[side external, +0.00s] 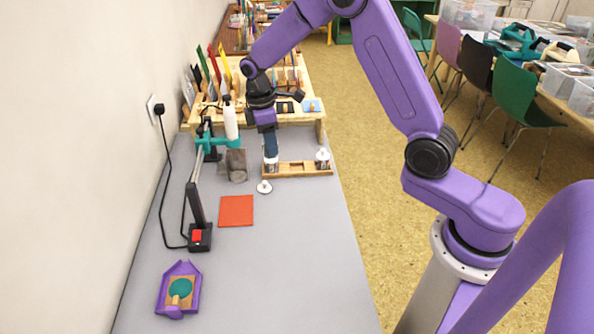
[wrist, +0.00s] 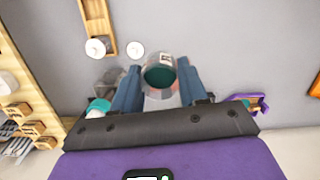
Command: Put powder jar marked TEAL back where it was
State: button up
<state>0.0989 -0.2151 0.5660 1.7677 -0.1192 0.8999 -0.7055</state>
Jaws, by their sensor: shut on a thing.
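In the wrist view, my gripper (wrist: 160,85) is shut on an open jar (wrist: 160,60) with teal contents and a small label; the letters are too small to read. In the side external view, my gripper (side external: 271,152) points down above the left end of the wooden rack (side external: 285,174); its fingers hide most or all of the held jar. The rack has an empty recess (side external: 297,165) in its middle and white-topped jars at its left (side external: 271,166) and right (side external: 322,158) ends. A loose white lid (side external: 264,187) lies on the table in front of the rack.
A red-orange square (side external: 236,211) lies nearer. A purple tray (side external: 163,297) with a teal disc is at the front. The table's right front is clear.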

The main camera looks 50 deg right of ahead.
jog(key=s+d+m, duration=0.4)
jog(key=s+d, duration=0.4)
jog(key=d, duration=0.5)
jog(key=w+d+f, duration=0.1)
jog(key=w+f, duration=0.3)
jog(key=f, duration=0.1)
jog(key=w+d+f, duration=0.1)
jog(key=w+f, duration=0.3)
jog(key=f, duration=0.1)
jog(key=w+d+f, duration=0.1)
jog(key=w+f, duration=0.4)
jog(key=shift+d+f, duration=0.1)
jog(key=shift+d, duration=0.3)
jog(key=shift+w+f, duration=0.1)
jog(key=shift+f, duration=1.5)
jog(key=shift+f, duration=0.1)
jog(key=o, duration=1.1)
